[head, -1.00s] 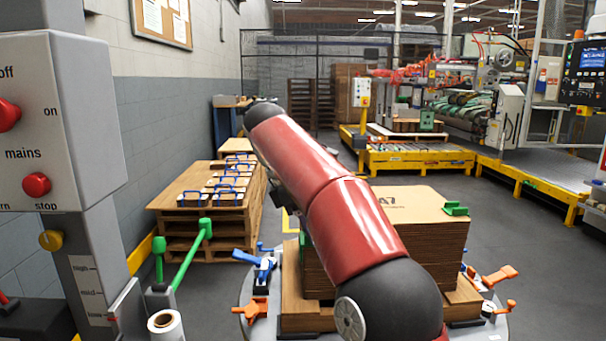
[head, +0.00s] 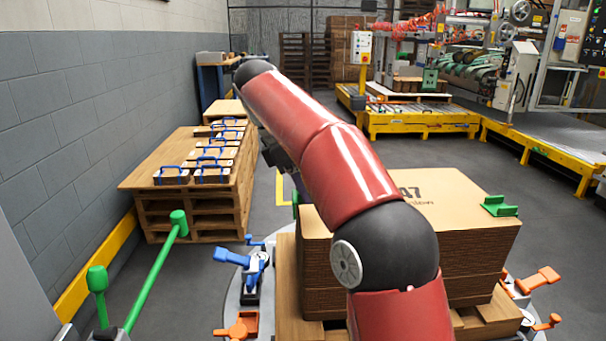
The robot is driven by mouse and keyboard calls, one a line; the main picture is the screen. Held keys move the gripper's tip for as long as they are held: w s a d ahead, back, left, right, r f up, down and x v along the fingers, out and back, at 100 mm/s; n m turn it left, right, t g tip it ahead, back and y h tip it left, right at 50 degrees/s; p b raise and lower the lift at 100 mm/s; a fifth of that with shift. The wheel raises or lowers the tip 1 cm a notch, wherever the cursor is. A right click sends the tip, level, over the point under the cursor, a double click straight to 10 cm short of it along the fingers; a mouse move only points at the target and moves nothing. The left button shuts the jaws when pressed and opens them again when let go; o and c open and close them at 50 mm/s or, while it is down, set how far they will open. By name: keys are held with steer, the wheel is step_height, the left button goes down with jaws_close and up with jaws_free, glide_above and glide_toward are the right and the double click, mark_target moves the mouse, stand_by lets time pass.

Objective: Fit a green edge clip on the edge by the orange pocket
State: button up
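A large brown stack of blanks (head: 445,220) stands on a wooden pallet, partly hidden by my red arm. One green edge clip (head: 500,206) sits at the right edge of its top. A bit of another green piece (head: 296,199) shows at the stack's left edge, mostly hidden; I cannot tell whether it is fitted there or held. An orange part with an open box shape (head: 243,325), perhaps the orange pocket, is low at the left front of the stack. My gripper is hidden behind my arm; only dark wrist parts show, left of the stack.
A blue lever clamp (head: 250,268) stands left of the stack, and orange levers (head: 536,280) stand at its right. Green-knobbed levers (head: 155,275) rise at lower left. A pallet table (head: 150,180) holds several blue-handled blocks. Grey floor is clear behind the stack.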

mark_target(304, 221)
steer(key=shift+f+b, duration=0.9)
steer(key=shift+f, duration=1.65)
steer(key=shift+f, duration=0.2)
steer(key=o, duration=1)
